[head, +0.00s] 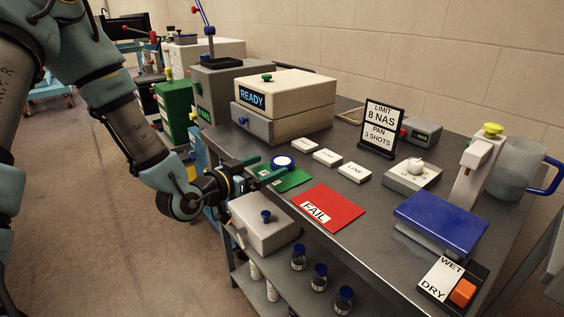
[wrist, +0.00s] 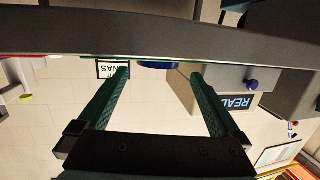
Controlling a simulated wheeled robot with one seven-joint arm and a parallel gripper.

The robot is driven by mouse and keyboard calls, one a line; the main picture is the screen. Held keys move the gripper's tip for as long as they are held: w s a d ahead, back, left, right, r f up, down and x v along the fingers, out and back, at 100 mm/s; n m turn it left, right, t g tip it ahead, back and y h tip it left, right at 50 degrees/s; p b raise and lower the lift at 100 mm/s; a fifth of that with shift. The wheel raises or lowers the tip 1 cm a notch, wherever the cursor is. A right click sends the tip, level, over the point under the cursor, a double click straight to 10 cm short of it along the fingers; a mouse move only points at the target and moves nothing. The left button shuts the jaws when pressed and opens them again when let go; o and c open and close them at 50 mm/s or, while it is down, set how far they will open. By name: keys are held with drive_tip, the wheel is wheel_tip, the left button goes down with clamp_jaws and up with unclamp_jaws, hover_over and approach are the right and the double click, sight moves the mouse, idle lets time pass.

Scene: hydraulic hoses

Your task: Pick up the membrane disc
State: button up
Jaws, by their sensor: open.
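A round white disc with a blue rim (head: 283,162), which looks like the membrane disc, sits at the back of the green mat (head: 292,181) on the bench. My gripper (head: 262,170) is at the bench's near edge, just left of the disc, with its fingers pointing towards it. In the upside-down wrist view, the blue rim (wrist: 157,65) shows edge-on, beyond and between the open fingertips (wrist: 159,76). Nothing is held. I cannot tell the exact gap between fingers and disc.
A red FAIL mat (head: 328,208) lies to the right of the green one. Small white labelled blocks (head: 327,157) stand behind. The READY machine (head: 285,105) is at the back left. A grey box with a blue knob (head: 264,222) and several bottles (head: 319,276) are below the bench edge.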

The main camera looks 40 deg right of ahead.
sight(278, 163)
drive_tip(key=p+x, duration=0.1)
drive_tip(key=x, duration=0.2)
drive_tip(key=shift+s+d+p, duration=0.15)
drive_tip(key=shift+d+p, duration=0.25)
drive_tip(key=shift+d+f, duration=0.25)
drive_tip(key=shift+d, duration=0.3)
drive_tip(key=shift+c, duration=0.4)
drive_tip(key=c, duration=1.1)
drive_tip(key=shift+r, duration=0.1)
drive_tip(key=shift+c, duration=0.2)
